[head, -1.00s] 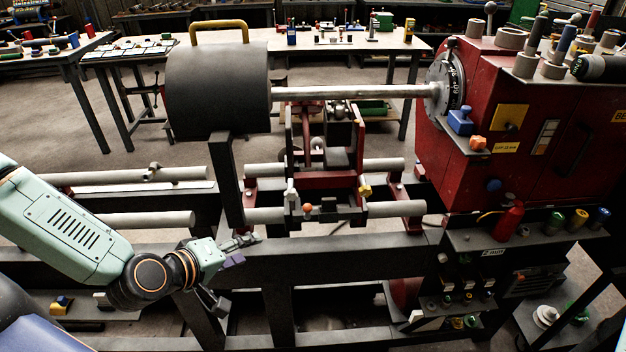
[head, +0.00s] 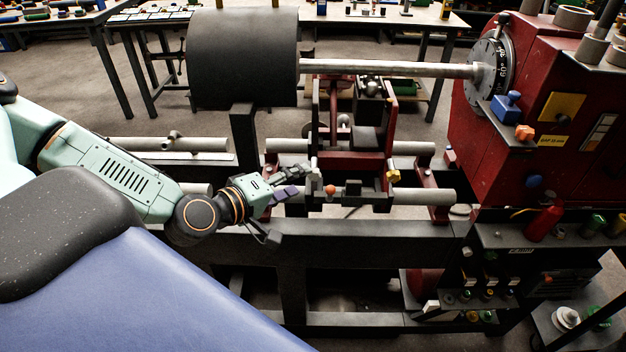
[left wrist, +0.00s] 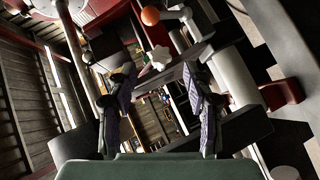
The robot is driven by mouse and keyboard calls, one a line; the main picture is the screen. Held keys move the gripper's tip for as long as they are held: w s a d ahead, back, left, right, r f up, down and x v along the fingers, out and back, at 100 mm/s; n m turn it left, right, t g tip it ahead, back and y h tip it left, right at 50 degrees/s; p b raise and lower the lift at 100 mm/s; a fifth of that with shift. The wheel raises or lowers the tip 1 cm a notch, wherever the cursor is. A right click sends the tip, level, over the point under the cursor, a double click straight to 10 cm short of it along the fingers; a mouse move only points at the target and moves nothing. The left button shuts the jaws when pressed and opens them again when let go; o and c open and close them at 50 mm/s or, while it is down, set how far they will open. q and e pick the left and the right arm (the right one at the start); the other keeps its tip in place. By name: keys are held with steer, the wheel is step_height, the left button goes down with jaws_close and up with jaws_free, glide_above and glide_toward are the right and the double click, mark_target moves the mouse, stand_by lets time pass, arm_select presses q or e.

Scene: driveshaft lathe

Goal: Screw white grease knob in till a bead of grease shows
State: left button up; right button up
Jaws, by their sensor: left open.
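The white grease knob (head: 313,172) stands at the left end of the red carriage on the lathe bed. In the left wrist view the white knob (left wrist: 159,57) shows ahead, between and beyond the fingertips. My left gripper (head: 284,203) is open and empty, just left of the knob and apart from it. Its two purple-padded fingers (left wrist: 160,82) stand wide apart in the left wrist view. No grease bead can be made out. My right gripper is not in view.
An orange ball knob (head: 330,190) sits just right of the white knob, and a yellow knob (head: 393,176) farther right. A dark cylinder (head: 243,60) and a shaft (head: 390,68) extend above. The red headstock (head: 560,110) stands at right.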

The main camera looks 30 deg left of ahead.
mark_target(312, 176)
arm_select(q)
steer(key=b+x, duration=0.1)
steer(key=x, duration=0.1)
steer(key=b+x, duration=0.1)
steer(key=shift+w+d+f, duration=0.25)
steer(key=shift+f, duration=0.1)
steer(key=shift+w+a+f+b, duration=0.1)
steer(key=shift+w+b, duration=0.4)
steer(key=shift+b, duration=0.45)
steer(key=shift+b+x, duration=0.4)
steer(key=shift+x, duration=0.6)
steer(key=shift+s+r, duration=0.2)
steer(key=shift+s, duration=0.1)
steer(key=shift+w+f, duration=0.1)
steer(key=shift+w, duration=0.15)
steer(key=c, duration=0.4)
steer(key=shift+s, duration=0.1)
jaws_close()
